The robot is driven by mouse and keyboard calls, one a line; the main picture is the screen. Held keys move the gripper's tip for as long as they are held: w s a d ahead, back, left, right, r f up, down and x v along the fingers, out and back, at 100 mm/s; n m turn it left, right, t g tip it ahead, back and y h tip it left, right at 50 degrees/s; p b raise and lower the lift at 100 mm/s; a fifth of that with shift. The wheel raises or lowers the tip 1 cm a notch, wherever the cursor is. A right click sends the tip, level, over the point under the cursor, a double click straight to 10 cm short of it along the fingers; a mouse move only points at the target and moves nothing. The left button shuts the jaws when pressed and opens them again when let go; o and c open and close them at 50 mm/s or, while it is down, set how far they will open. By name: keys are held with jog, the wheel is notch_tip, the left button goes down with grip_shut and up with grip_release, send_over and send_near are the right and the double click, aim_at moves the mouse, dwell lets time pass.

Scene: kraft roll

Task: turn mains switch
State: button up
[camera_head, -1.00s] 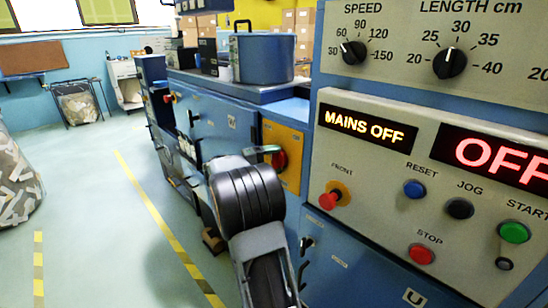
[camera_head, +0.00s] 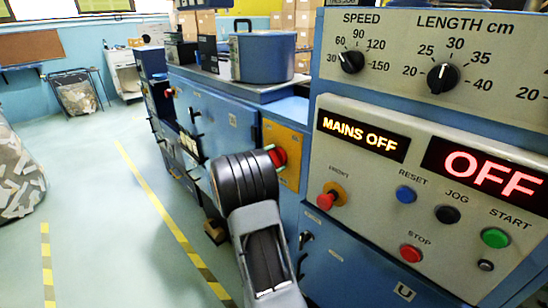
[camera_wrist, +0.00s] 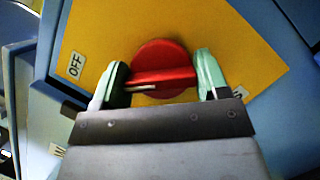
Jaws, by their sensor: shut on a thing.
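The mains switch is a red rotary knob (camera_wrist: 162,58) with a raised grip bar on a yellow plate (camera_wrist: 232,35). In the wrist view its pale pointer line lies toward the left, on the side of the OFF label (camera_wrist: 75,65). My gripper (camera_wrist: 162,82) has its green-padded fingers at either end of the bar, shut on it. In the head view the red knob (camera_head: 279,157) shows partly behind my wrist. The display (camera_head: 360,133) reads MAINS OFF. A label at the right of the plate is mostly hidden by my finger.
The grey control panel (camera_head: 350,172) with buttons and a lit OFF display (camera_head: 487,174) stands close at right. A blue pot (camera_head: 262,55) sits on the machine top. Open floor (camera_head: 100,200) with a yellow-black line lies at left.

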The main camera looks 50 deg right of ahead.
jog(key=shift+n, duration=0.3)
jog(key=o, duration=0.9)
jog(key=shift+o, duration=0.2)
jog(key=b+v, duration=0.1)
jog(key=v, duration=1.3)
jog(key=shift+d, duration=0.1)
